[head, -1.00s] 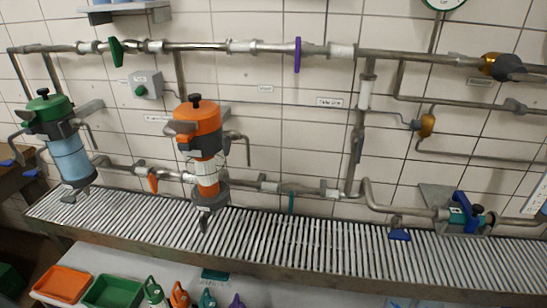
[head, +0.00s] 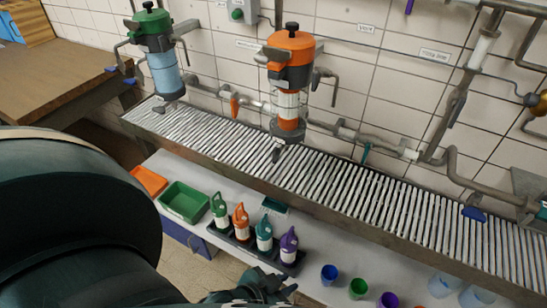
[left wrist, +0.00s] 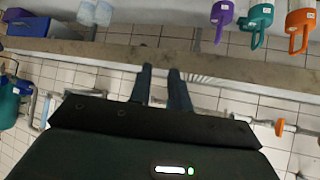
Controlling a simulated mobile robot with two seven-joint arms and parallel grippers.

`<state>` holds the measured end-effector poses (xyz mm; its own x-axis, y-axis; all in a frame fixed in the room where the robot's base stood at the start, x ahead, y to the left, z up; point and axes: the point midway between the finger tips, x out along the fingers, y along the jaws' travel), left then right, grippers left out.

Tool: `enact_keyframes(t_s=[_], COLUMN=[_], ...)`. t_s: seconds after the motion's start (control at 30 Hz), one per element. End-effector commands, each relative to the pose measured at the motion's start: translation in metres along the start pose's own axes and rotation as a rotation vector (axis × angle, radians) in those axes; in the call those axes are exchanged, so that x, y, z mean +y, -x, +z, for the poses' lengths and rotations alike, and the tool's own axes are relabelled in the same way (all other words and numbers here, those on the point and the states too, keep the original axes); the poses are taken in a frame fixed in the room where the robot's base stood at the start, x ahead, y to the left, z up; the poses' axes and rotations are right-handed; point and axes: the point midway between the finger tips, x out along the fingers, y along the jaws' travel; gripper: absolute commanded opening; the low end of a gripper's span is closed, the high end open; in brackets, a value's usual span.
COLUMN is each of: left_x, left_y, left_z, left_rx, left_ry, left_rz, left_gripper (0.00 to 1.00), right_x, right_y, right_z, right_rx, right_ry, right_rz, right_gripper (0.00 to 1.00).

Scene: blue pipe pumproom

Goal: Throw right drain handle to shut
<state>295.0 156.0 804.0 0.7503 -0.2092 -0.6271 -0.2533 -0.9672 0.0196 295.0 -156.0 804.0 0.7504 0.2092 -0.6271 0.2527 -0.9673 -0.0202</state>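The orange-topped filter (head: 290,62) stands over the grated trough in the head view, with a grey drain lever (head: 276,153) angled down at its bottom. The green-topped filter (head: 150,35) to its left has a similar grey lever at its base. A blue handle (head: 474,214) sits low on the pipe at the right. Which of these is the right drain handle I cannot tell. My left gripper (head: 262,290) is low at the bottom edge, in front of the shelf. In the left wrist view its two fingers (left wrist: 162,70) stand apart, with nothing seen between them. My right gripper is out of view.
The metal trough (head: 330,205) runs along the tiled wall. Below it, a shelf (head: 335,262) holds several bottles, cups and an orange and a green bin (head: 185,200). A wooden table (head: 65,75) stands at the left. My dark arm hides the lower left.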

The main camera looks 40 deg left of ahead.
Motion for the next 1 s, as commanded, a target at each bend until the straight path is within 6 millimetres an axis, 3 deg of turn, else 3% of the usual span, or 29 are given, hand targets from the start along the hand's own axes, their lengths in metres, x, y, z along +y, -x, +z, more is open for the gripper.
enact_keyframes(t_s=[0.47,0.57,0.67,0.83,1.0], left_x=[0.0,-0.005,-0.033,-0.121,-0.193], left_y=[0.0,-0.003,-0.019,-0.052,-0.062], left_z=[0.0,0.001,-0.005,-0.037,-0.067], left_rx=[0.0,0.007,0.065,0.288,0.499], left_ry=[0.001,0.004,0.023,0.088,0.102], left_rz=[0.0,-0.009,-0.058,-0.202,-0.306], left_gripper=[0.19,0.27,0.32,0.32,0.32], right_x=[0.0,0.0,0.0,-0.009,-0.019], right_y=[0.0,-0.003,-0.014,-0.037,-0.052], right_z=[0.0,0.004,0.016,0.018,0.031], right_rx=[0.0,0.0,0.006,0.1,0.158], right_ry=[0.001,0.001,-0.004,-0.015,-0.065], right_rz=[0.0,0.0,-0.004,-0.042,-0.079], right_gripper=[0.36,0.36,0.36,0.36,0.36])
